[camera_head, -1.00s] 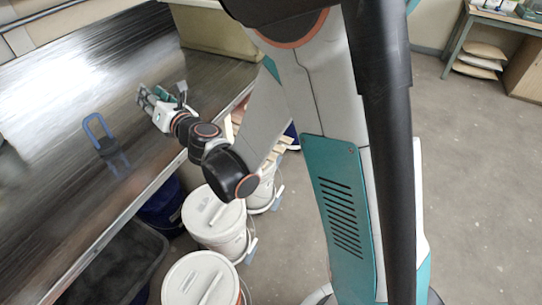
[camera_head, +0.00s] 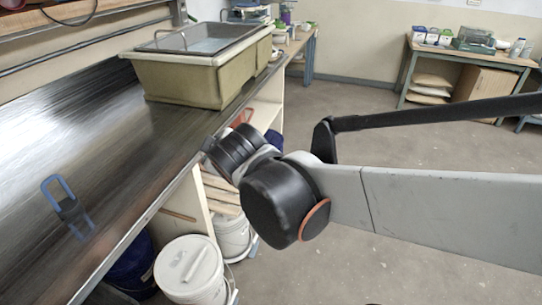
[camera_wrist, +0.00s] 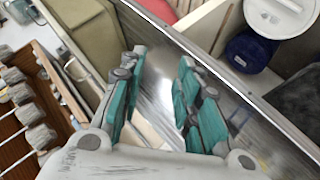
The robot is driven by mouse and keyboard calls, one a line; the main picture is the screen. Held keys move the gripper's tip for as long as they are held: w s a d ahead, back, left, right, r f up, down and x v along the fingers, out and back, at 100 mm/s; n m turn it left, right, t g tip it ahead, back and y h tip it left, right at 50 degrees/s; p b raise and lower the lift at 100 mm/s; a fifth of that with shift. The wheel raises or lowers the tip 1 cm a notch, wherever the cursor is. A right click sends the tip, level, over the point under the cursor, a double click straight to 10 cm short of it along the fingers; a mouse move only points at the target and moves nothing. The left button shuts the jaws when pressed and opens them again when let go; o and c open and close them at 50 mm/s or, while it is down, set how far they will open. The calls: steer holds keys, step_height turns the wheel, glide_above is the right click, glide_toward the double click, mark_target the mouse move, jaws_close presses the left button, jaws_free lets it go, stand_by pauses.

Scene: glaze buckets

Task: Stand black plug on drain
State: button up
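I cannot make out the black plug or the drain in either view. In the wrist view my gripper (camera_wrist: 160,60) has its teal fingers spread apart, with shiny metal counter showing between them and nothing clearly held. In the head view the gripper's fingers are hidden behind my own black wrist joints, near the counter's front edge. The metal counter (camera_head: 110,130) runs along the left side of the head view. A beige tub (camera_head: 180,82) stands at its far end, and part of it shows in the wrist view (camera_wrist: 88,28).
White-lidded buckets (camera_head: 190,268) and a blue bucket (camera_wrist: 250,50) stand below the counter's front edge. A black bin (camera_wrist: 297,100) is beside them. The floor at right is open.

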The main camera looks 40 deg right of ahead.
steer(key=s+f+m+g+y, duration=0.1)
steer(key=s+f+m, duration=0.1)
steer(key=s, duration=0.4)
steer(key=s+a+f+m+g+y, duration=0.1)
steer(key=s+f+m+g, duration=0.1)
steer(key=s+m, duration=0.3)
steer(key=shift+s+a+f+g, duration=0.2)
steer(key=shift+s+a+g, duration=0.1)
steer(key=shift+s, duration=0.9)
steer(key=shift+s+a+f+m, duration=0.1)
steer(key=shift+s+m, duration=0.2)
steer(key=shift+s, duration=0.05)
steer(key=shift+c, duration=1.1)
steer(key=shift+w, duration=0.1)
